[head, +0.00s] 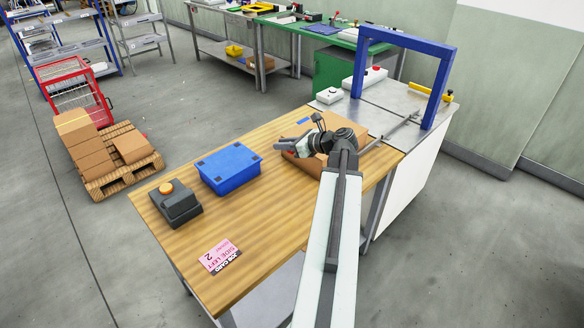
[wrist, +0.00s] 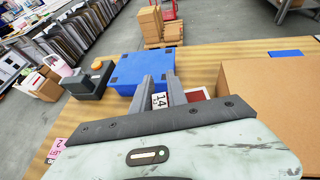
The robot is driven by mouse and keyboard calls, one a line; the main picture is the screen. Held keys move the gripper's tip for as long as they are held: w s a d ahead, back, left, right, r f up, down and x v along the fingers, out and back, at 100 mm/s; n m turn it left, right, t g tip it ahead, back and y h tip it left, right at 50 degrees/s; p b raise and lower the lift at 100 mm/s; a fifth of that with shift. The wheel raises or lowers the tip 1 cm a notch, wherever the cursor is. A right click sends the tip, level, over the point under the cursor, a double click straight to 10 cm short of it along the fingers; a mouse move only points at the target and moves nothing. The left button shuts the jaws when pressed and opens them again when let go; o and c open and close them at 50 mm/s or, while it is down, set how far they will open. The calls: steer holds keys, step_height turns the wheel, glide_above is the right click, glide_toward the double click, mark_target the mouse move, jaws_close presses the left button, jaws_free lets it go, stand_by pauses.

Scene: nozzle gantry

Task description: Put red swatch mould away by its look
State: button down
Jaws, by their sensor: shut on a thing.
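My gripper (head: 284,147) is over the wooden table, beside the cardboard box (wrist: 262,98). In the wrist view its fingers (wrist: 161,92) are closed around a small white piece marked 14 (wrist: 159,101). A red patch with a pale edge (wrist: 197,95) shows just right of the right finger. I cannot tell whether it belongs to the held piece; the fingers hide what lies between. In the head view the held thing is too small to make out. A pink job card (head: 220,256) lies at the table's near side, reading "side left" and 2.
A closed-looking blue box (head: 229,168) and a dark unit with an orange button (head: 177,203) stand on the wooden table (head: 270,221). A blue gantry frame (head: 443,78) rises over the metal bench at right. A small blue patch (wrist: 285,53) lies behind the cardboard box.

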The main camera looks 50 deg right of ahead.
mark_target(293, 179)
steer(key=d+m+h, duration=0.1)
steer(key=d, duration=0.1)
steer(key=d+m+h, duration=0.1)
steer(key=d+h, duration=0.1)
steer(key=d, duration=0.1)
steer(key=shift+d+r+m, duration=0.15)
steer(key=shift+r+m, duration=0.05)
steer(key=shift+m, duration=0.1)
step_height(293, 179, down, 18)
steer(key=b, duration=1.8)
steer(key=shift+f, duration=0.2)
steer(key=shift+r, duration=0.2)
steer(key=shift+f, duration=0.1)
steer(key=c, duration=1.3)
jaws_free()
